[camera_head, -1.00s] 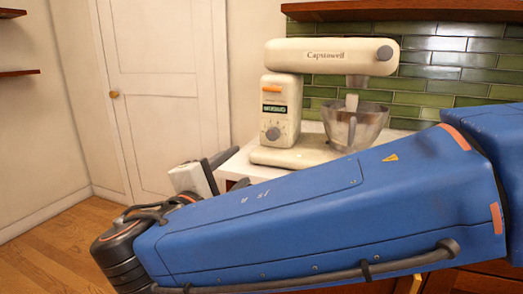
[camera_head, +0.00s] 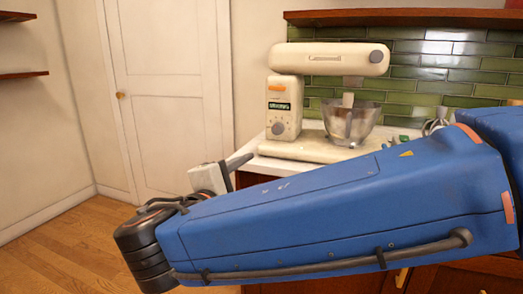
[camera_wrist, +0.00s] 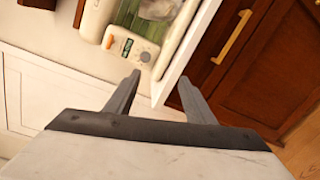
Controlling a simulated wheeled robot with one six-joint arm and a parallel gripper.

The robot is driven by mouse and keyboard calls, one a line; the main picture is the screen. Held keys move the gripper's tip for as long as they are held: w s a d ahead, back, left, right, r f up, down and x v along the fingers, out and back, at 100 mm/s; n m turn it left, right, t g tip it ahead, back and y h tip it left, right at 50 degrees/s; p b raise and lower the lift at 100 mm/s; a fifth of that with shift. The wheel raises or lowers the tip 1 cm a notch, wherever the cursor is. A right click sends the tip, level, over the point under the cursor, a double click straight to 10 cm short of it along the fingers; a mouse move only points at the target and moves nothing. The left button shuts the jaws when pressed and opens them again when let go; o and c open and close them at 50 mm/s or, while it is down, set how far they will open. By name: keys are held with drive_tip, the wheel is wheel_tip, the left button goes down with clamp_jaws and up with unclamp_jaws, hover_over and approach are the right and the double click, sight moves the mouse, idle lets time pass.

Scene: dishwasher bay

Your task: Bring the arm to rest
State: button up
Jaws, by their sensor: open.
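My gripper (camera_wrist: 160,95) is open and empty in the wrist view, its two grey fingers apart with the white counter edge and the dark cabinet front beyond them. In the head view my gripper (camera_head: 232,166) shows past the end of my blue arm, in front of the near left corner of the counter. My arm stretches across the lower part of that view and hides much of the counter and the cabinets below it.
A cream stand mixer (camera_head: 285,107) with a metal bowl (camera_head: 350,121) stands on the white counter (camera_head: 262,164). Wooden cabinets (camera_wrist: 275,75) with a brass handle (camera_wrist: 232,37) lie below. A white door (camera_head: 168,80) and clear wooden floor (camera_head: 75,245) are at left.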

drive_tip(key=d+f+m+g, duration=0.35)
drive_tip(key=d+f, duration=0.25)
drive_tip(key=d, duration=0.6)
drive_tip(key=d+f+m+g, duration=0.2)
drive_tip(key=d+f+g, duration=0.3)
drive_tip(key=d, duration=0.6)
drive_tip(key=s+d+f+m+g+y, duration=0.2)
drive_tip(key=s+d+f+m+y, duration=0.4)
drive_tip(key=s+f+m, duration=0.5)
drive_tip(key=s+d, duration=0.2)
drive_tip(key=s, duration=0.1)
drive_tip(key=shift+d+f+y, duration=0.35)
drive_tip(key=shift+d+y, duration=0.05)
